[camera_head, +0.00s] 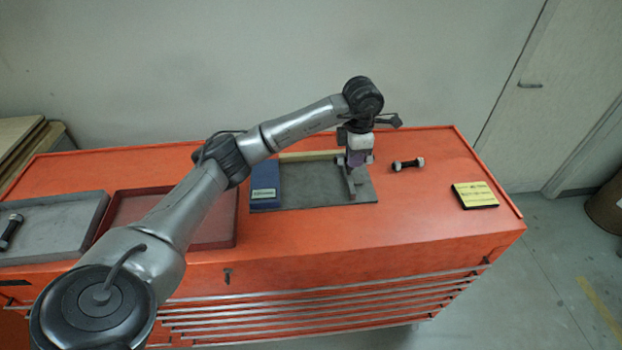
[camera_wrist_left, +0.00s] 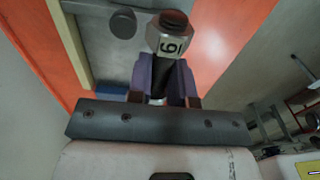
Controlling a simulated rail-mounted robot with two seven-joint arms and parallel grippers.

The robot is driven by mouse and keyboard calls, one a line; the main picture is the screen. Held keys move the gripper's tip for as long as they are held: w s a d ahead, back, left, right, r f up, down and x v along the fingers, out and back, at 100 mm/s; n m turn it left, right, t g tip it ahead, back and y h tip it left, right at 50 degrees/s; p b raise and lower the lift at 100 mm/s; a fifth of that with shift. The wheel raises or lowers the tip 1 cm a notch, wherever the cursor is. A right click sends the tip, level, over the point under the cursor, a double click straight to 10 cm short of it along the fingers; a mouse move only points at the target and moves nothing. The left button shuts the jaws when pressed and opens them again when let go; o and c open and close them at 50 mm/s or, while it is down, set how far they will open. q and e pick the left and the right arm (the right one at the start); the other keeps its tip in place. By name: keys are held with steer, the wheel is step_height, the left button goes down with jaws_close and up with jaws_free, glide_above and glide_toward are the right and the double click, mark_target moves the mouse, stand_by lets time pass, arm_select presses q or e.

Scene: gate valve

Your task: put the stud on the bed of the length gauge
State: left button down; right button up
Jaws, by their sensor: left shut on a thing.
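My left gripper (camera_head: 357,161) is over the right part of the length gauge's grey plate (camera_head: 300,192). Its violet fingers (camera_wrist_left: 162,82) are shut on the black shank of a stud. The held stud (camera_wrist_left: 173,32) shows a light hexagonal nut marked with a digit, 6 or 9, toward the wrist camera. The gauge has a blue block (camera_head: 265,185) at its left end and a pale yellow strip (camera_head: 308,156) along the back. The gripper partly hides the gauge's right part; I cannot tell whether the held stud touches the bed.
Another black stud with light nuts (camera_head: 408,164) lies on the orange cabinet top right of the gauge. A yellow label block (camera_head: 475,195) is farther right. A red tray (camera_head: 220,222) and a grey tray (camera_head: 55,228) holding a stud (camera_head: 12,231) are left. The right front top is clear.

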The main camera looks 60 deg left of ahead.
arm_select(q)
steer(key=b, duration=0.1)
glide_above(312, 182)
step_height(312, 182, down, 6)
steer(key=shift+f, duration=2.15)
arm_select(e)
steer(key=shift+s+a+f, duration=0.1)
steer(key=shift+s+f, duration=0.15)
steer(key=shift+f, duration=0.2)
steer(key=shift+s+a+f, duration=0.1)
steer(key=shift+s+f, duration=0.1)
steer(key=shift+f, duration=0.2)
arm_select(q)
steer(key=shift+f+b, duration=0.2)
steer(key=shift+b, duration=0.1)
steer(key=c, duration=1)
jaws_free()
steer(key=shift+c, duration=0.2)
arm_select(e)
steer(key=shift+a+f, duration=0.1)
steer(key=shift+a, duration=0.05)
